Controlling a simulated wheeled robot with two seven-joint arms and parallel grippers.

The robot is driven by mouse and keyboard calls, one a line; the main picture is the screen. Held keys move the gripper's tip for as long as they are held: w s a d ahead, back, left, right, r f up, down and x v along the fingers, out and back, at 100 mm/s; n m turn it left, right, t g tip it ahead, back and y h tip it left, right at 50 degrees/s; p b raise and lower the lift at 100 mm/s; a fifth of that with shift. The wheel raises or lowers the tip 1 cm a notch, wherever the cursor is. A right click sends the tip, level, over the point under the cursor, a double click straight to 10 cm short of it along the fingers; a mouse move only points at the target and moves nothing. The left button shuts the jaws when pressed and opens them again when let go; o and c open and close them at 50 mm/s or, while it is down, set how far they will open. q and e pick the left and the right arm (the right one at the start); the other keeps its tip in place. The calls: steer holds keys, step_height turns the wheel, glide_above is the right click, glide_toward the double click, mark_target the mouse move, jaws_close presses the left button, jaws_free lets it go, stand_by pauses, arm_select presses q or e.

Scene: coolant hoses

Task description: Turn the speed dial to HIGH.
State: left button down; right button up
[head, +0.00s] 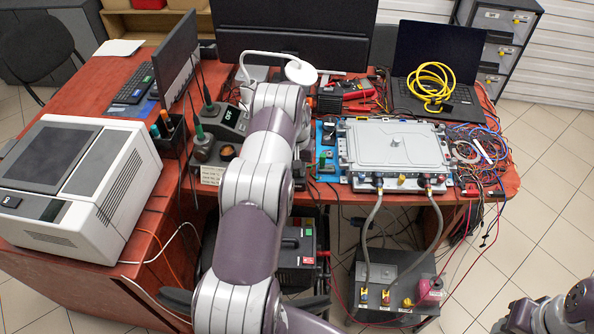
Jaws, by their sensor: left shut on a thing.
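My left arm reaches up the middle of the head view, and its wrist bends down over the desk. My left gripper (300,165) is mostly hidden behind my own forearm; only dark parts show along the forearm's right edge, beside the blue board. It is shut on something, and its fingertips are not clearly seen. The speed dial cannot be made out clearly; the contact with the gripper is hidden. A dark box with the word OFF (229,115) stands left of the forearm. Part of my right arm shows at the bottom right, without a clear view of its gripper.
A grey-lidded unit (395,148) stands right of the blue board (325,160), with hoses running down to a grey box (392,285). A laptop, yellow cable (430,82) and loose wires crowd the right. A white machine (80,185) fills the left. A lamp (300,72) stands behind my wrist.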

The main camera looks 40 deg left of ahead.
arm_select(q)
steer(key=shift+m+b, duration=0.85)
steer(key=shift+m, duration=1.25)
steer(key=c, duration=0.9)
jaws_free()
steer(key=shift+r, duration=0.1)
step_height(320, 180, up, 13)
steer(key=shift+f, duration=0.2)
